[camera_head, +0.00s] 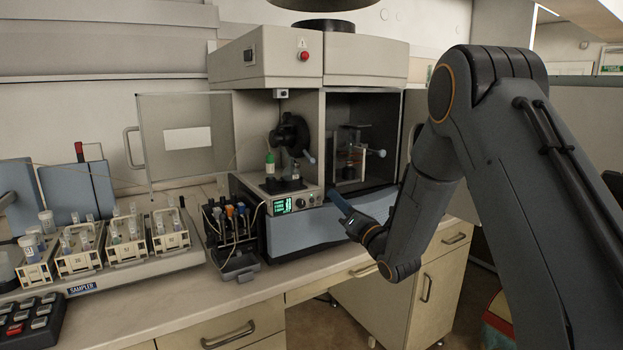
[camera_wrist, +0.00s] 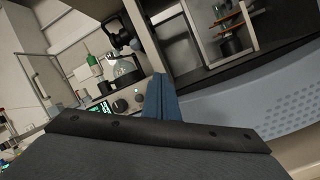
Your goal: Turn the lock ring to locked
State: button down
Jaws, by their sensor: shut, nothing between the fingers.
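The spectrometer has two open bays. In the left bay is a black round ring-like part (camera_head: 288,133) with a short pale lever pointing to the lower right; it also shows in the wrist view (camera_wrist: 117,32). In the right bay an assembly (camera_head: 352,155) with an orange-brown coil carries another pale knob (camera_head: 381,153). I cannot tell for certain which is the lock ring, nor its locked mark. My gripper (camera_head: 333,191) is shut and empty, its blue fingers before the lower front of the instrument, below the bays and touching neither part. The fingers also show in the wrist view (camera_wrist: 159,80).
The left bay door (camera_head: 172,150) stands open to the left. A small glass flask and green-marked vial (camera_head: 270,162) sit below the black part. Free space lies before the bays.

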jog(key=w+a+r+n+y+p, duration=0.1)
jog(key=a+r, duration=0.1)
jog(key=w+a+r+n+y+p, duration=0.1)
jog(key=w+a+r+n, duration=0.1)
jog(key=a, duration=0.1)
jog(key=w+a+r+n+y+p, duration=0.1)
jog(key=w+a+r+n, duration=0.1)
jog(key=shift+w+a, duration=0.1)
jog(key=shift+a, duration=0.15)
dwell(0.3)
jog(key=shift+d, duration=0.1)
